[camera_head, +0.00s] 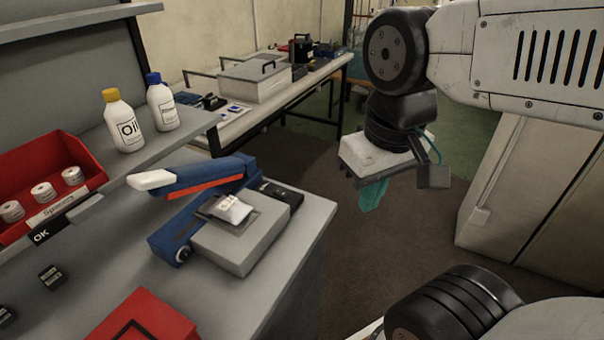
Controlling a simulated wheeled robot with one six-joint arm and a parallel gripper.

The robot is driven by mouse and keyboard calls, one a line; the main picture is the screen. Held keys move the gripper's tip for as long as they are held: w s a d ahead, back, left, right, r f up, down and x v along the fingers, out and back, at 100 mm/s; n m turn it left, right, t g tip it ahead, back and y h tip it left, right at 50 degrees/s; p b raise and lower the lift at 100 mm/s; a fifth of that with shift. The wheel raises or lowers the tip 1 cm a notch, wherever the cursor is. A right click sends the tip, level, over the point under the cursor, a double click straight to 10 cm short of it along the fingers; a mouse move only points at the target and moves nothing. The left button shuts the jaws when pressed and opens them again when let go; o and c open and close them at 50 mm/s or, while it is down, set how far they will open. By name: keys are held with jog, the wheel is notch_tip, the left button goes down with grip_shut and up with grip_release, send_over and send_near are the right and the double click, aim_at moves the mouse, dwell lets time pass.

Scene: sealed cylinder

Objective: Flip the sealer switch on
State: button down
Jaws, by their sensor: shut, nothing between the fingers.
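The blue sealer (165,248) stands on the grey bench, with its blue arm raised and a white handle (151,180) pointing left. A red-orange strip runs along the underside of the raised arm. A small round knob-like part (183,254) shows on the near end of the sealer's base. I cannot make out for sure which part is the switch or how it is set. My gripper (372,196), with teal fingers, is shut and empty. It hangs pointing down, to the right of the sealer and apart from it, and appears beyond the bench's right edge.
A grey block (236,252) beside the sealer bears a small white packet (231,211). Oil (124,122) and blue-capped (161,104) bottles stand on the shelf. A red bin (38,160) holds several white rolls. A red box (146,318) lies in front. Open floor is to the right.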

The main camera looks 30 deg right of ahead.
dwell(0.3)
jog(key=m+y, duration=0.1)
jog(key=m, duration=1)
send_over(274, 190)
jog(key=s+d, duration=0.1)
jog(key=s, duration=0.1)
notch_tip(274, 190, down, 3)
jog(key=shift+s+d+f, duration=0.1)
jog(key=shift+d, duration=0.05)
jog(key=f, duration=0.4)
jog(key=w+f, duration=0.1)
jog(key=f, duration=0.4)
jog(key=a+f, duration=0.1)
jog(key=f, duration=0.4)
jog(key=shift+w+a, duration=0.1)
jog(key=shift+w, duration=0.25)
jog(key=shift+r, duration=0.1)
